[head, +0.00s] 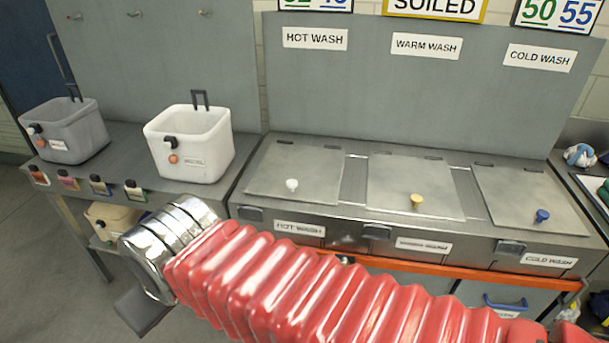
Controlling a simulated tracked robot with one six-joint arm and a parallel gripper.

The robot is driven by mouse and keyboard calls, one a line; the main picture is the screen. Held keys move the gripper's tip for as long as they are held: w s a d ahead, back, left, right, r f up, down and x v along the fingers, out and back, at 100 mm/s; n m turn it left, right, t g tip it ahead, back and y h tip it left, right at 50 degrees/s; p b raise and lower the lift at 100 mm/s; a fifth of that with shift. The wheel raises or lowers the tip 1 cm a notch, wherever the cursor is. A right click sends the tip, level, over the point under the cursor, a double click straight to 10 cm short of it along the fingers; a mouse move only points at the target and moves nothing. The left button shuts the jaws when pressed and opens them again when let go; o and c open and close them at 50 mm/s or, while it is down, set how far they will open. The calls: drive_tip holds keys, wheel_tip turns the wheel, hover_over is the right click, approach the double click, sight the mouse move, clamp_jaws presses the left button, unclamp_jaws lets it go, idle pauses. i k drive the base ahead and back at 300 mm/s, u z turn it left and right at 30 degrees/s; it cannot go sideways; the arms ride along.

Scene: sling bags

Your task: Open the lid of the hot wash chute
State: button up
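The hot wash chute lid (302,165) is a flat grey metal plate, shut flush on the counter below the HOT WASH wall sign (314,39). A white knob (292,185) stands near its front edge, and hinges show along its back edge. A HOT WASH label (299,229) is on the counter front below. My red bellows arm crosses the foreground and ends in a shiny metal wrist, left of and in front of the lid. A grey part of my gripper (144,310) shows below the wrist, apart from the lid. Its fingers cannot be made out.
The warm wash lid (410,180) with a yellow knob and cold wash lid (525,190) with a blue knob are shut to the right. A white bin (190,145) and a grey bin (66,130) stand left. An orange rail (430,267) runs along the front.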

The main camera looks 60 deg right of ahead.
sight(287, 170)
drive_tip(key=z, duration=0.6)
drive_tip(key=i, duration=0.9)
drive_tip(key=z, duration=0.55)
